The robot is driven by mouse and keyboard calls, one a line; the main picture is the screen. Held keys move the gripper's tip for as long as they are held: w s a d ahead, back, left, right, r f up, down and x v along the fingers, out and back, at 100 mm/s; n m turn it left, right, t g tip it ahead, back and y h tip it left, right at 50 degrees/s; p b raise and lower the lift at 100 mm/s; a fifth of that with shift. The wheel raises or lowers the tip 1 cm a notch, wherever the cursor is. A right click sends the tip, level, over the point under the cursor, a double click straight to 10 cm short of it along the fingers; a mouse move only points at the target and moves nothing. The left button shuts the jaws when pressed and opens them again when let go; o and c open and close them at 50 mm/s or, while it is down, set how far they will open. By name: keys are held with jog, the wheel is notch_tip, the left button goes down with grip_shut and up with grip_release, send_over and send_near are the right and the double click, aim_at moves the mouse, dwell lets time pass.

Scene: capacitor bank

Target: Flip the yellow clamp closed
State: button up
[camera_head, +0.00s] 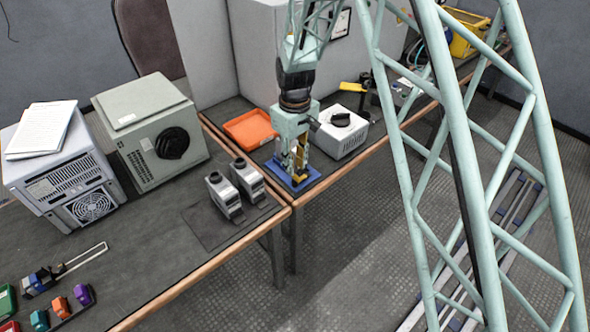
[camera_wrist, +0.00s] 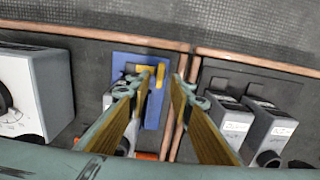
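The yellow clamp (camera_wrist: 159,75) is on a blue base (camera_wrist: 127,60) near the table edge in the wrist view. Its upper yellow part lies close to my left fingertip, and its lower parts are hidden behind that finger. In the head view the blue base (camera_head: 312,176) sits at the front corner of the far table, largely covered by my gripper. My gripper (camera_wrist: 168,80) is open, with a narrow gap between its tan-padded fingers, and points down at the clamp. In the head view my gripper (camera_head: 297,166) is directly over the base. I cannot tell whether a finger touches the clamp.
An orange tray (camera_head: 249,130) and a white box with a black knob (camera_head: 342,133) stand close behind. Two grey devices (camera_head: 236,185) stand on the near table, left of the gap. A beige unit (camera_head: 150,125) stands farther left.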

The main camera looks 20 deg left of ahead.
notch_tip(320, 180, up, 8)
dwell(0.5)
jog(key=shift+r, duration=0.1)
dwell(0.4)
jog(key=s+d+r+m+t, duration=0.15)
jog(key=s+d+r, duration=0.25)
jog(key=d+r, duration=0.45)
jog(key=s+d+r+m, duration=0.2)
jog(key=s+d+r, duration=0.2)
jog(key=d+r, duration=0.45)
jog(key=s+d+r+m, duration=0.2)
jog(key=s+d+r, duration=0.2)
jog(key=d+r, duration=0.5)
jog(key=s+d+r+m+t, duration=0.1)
jog(key=s+d+r+m, duration=0.15)
jog(key=s+d, duration=0.35)
jog(key=s+d+r+m, duration=0.1)
jog(key=s+d+r, duration=0.3)
jog(key=s, duration=0.3)
jog(key=s+d+m, duration=0.1)
jog(key=s+d, duration=0.2)
jog(key=s, duration=0.5)
jog(key=s+d+m+t, duration=0.1)
jog(key=s+d, duration=0.2)
jog(key=s, duration=0.4)
jog(key=shift+s+m, duration=0.4)
